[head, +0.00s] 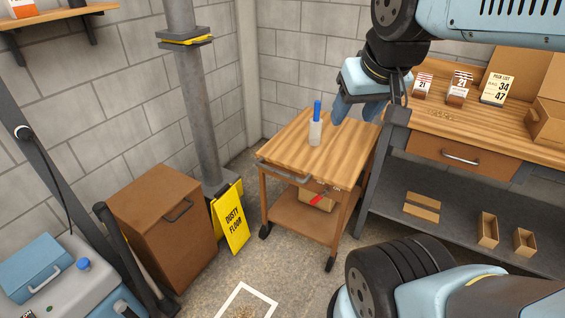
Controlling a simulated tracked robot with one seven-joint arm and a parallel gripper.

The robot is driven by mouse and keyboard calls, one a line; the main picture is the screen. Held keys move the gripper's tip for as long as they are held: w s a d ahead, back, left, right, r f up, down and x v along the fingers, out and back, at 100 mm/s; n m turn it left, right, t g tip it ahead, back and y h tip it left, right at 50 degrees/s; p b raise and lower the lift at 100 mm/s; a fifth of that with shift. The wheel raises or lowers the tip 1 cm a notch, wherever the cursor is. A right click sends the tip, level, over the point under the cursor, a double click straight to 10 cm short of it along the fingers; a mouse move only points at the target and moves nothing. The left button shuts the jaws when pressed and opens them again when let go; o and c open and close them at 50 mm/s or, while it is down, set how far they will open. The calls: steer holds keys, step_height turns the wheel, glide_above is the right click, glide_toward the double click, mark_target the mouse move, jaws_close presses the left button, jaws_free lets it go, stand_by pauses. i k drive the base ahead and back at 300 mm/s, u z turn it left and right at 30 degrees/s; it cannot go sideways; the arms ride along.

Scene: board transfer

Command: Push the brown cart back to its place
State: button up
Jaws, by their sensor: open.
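The brown cart (290,150) stands upright on the floor in the middle of the head view. It has a striped wooden top, a lower shelf, dark wheels and a grey handle bar (284,172) along its near left edge. My gripper (357,108) hangs over or just behind the back right part of the cart top, with its blue fingers apart and nothing seen between them. I cannot tell whether the fingers touch the cart. A white outline (247,288) on the floor shows at the bottom edge, cut off by the frame and apart from the cart.
A white bottle with a blue top (316,131) stands on the cart. A workbench (440,130) is close at right. A yellow "dusty floor" sign (231,218), a grey post (196,110) and a brown cabinet (165,222) stand left. Bare floor lies between cart and outline.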

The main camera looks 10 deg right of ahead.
mark_target(344, 149)
steer(key=z, duration=0.9)
steer(key=i, duration=0.7)
steer(key=u, duration=0.75)
